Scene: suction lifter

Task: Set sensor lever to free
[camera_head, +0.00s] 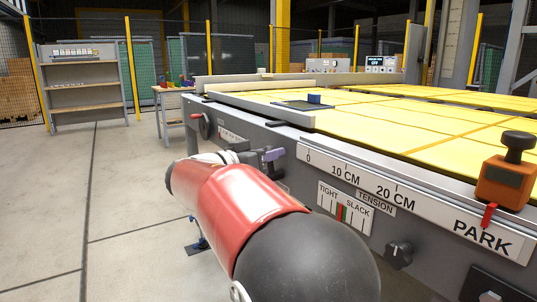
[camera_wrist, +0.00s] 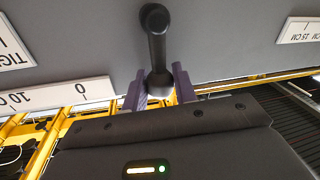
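A black lever (camera_wrist: 156,45) sticks out from the grey machine side in the wrist view. It has a rounded end at the top and a thicker rounded end lower down. The purple fingers of my gripper (camera_wrist: 159,88) are on either side of that lower end, very close to it. I cannot tell whether they press on it. In the head view, my gripper (camera_head: 272,155) is at the machine's side, left of the 0 mark. My red and black arm hides much of this spot, and the lever is not clear there. No lever label is readable.
The grey machine has a scale strip (camera_head: 312,158), a tension gauge (camera_head: 344,208) and a black knob (camera_head: 399,255) on its side. An orange block (camera_head: 504,183) with a black knob sits at the PARK end. A red-handled wheel (camera_head: 205,125) is farther back. Open floor lies left.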

